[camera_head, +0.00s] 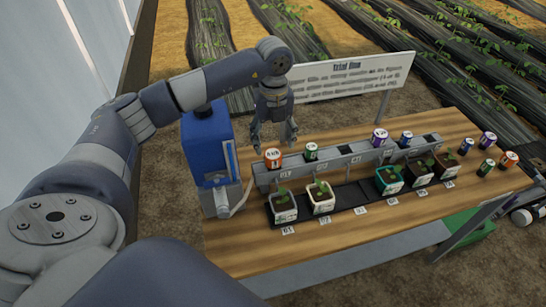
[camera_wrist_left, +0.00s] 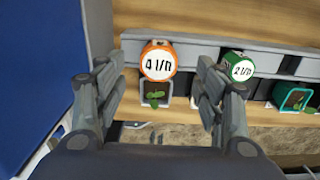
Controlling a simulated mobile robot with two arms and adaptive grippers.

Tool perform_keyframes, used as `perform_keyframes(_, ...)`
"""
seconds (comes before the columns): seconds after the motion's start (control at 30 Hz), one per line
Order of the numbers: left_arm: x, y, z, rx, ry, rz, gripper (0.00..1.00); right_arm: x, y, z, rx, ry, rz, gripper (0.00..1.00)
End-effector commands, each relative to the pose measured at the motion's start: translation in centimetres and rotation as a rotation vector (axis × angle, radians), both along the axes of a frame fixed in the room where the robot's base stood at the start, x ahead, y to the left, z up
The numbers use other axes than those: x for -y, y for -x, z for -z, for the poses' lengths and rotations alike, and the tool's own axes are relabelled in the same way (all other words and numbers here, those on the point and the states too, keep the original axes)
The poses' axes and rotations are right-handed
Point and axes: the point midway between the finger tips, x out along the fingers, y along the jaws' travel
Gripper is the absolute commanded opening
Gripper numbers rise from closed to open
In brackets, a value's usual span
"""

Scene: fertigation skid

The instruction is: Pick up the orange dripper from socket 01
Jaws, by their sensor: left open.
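The orange dripper (camera_head: 272,158) has a white top and stands at the left end of the grey rail (camera_head: 330,160) on the wooden bench. It also shows in the left wrist view (camera_wrist_left: 158,62), its top reading 4 l/h. My left gripper (camera_head: 273,140) is open and empty, pointing down just above the orange dripper. In the left wrist view the dripper lies between the two spread fingers, nearer the left one. I see no contact. The socket under the dripper is hidden by its body. My right gripper does not show.
A green dripper (camera_head: 311,152) marked 2 l/h stands close to the right on the rail. A blue unit (camera_head: 205,145) stands close to the left. Several potted seedlings sit in front of the rail. A white sign (camera_head: 352,76) stands behind the bench (camera_head: 330,240).

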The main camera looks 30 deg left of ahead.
Motion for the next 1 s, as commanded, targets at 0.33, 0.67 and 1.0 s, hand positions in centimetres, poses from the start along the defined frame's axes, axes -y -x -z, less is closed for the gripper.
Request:
perform_keyframes(0.33, 0.1, 0.4, 3.3, -0.006, 0.002, 0.002, 0.63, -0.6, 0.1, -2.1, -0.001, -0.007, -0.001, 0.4)
perform_keyframes(0.67, 0.1, 0.3, 6.4, 0.002, 0.003, 0.003, 0.63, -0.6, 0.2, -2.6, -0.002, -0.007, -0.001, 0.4)
perform_keyframes(1.0, 0.1, 0.3, 6.3, 0.002, 0.003, 0.003, 0.18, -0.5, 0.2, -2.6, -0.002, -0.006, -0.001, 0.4)
